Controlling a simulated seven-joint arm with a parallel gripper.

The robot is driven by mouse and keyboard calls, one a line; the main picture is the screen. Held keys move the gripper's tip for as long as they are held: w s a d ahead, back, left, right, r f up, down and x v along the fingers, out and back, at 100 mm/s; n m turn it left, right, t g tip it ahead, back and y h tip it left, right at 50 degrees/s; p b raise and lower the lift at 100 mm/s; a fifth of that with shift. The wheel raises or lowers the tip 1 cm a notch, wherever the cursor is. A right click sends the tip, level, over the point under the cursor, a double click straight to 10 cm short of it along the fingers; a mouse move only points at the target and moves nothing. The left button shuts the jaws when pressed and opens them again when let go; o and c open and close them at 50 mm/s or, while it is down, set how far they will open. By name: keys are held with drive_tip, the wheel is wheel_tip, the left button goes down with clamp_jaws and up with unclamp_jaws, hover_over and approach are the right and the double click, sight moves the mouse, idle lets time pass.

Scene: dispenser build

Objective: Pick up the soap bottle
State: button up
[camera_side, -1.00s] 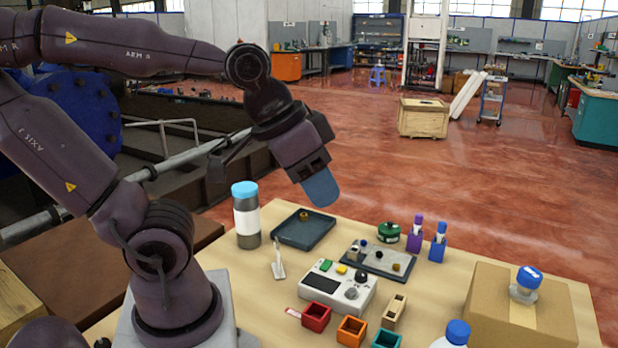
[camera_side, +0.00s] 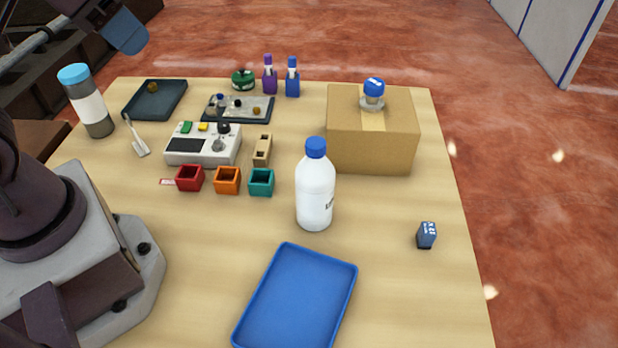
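A white bottle (camera_side: 315,197) with a blue cap stands upright near the middle of the table; it looks like the soap bottle, but its dark lettering is only partly visible. Another bottle (camera_side: 88,105), grey with a white band and light blue cap, stands upright at the table's far left corner. My gripper (camera_side: 127,38) shows only in part at the top left, with a blue piece at its tip. It is in the air, well apart from the white bottle. I cannot make out its fingers or whether it is open.
A blue tray (camera_side: 297,300) lies in front of the white bottle. A cardboard box (camera_side: 371,142) stands behind it to the right, with a blue-capped part (camera_side: 373,92) on top. Small red, orange and teal bins (camera_side: 261,183) are to its left. A small dark blue block (camera_side: 427,235) is at right.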

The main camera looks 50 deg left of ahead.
drive_tip(key=shift+o, duration=0.4)
drive_tip(key=o, duration=1.2)
